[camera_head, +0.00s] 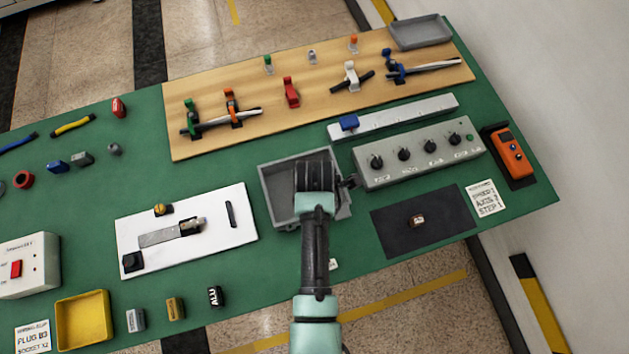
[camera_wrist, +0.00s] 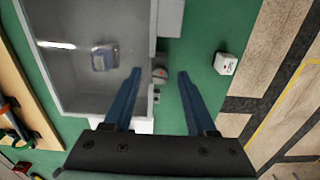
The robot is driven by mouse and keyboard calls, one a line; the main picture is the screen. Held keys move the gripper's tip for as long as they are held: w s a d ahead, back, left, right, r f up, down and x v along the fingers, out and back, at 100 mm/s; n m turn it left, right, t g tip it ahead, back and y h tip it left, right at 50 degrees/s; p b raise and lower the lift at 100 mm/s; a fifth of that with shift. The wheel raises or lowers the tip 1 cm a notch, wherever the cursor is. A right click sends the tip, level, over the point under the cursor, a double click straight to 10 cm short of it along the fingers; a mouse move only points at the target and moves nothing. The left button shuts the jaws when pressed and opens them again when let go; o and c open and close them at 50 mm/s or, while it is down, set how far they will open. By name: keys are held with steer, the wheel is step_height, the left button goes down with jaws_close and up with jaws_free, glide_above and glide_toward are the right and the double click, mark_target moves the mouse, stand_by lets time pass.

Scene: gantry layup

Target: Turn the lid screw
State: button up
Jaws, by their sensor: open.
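A grey box (camera_head: 277,207) with a pale, see-through-looking top stands mid-table, partly hidden by my gripper; it also fills the left of the wrist view (camera_wrist: 92,18). A small dark round knob, likely the lid screw (camera_wrist: 160,74), sits by the box's side wall. My gripper (camera_head: 316,172) is over the box in the head view. In the wrist view my gripper (camera_wrist: 159,73) is open, with the knob between its two blue fingertips. I cannot tell whether the fingers touch it. A small bluish block (camera_wrist: 104,57) shows inside the box.
A grey panel with knobs (camera_head: 420,153) stands right of the box, and a dark mat (camera_head: 395,232) lies in front of it. A white plate with a latch (camera_head: 230,240) lies to the left. A small white block (camera_wrist: 226,63) sits near the table edge.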

jaws_close()
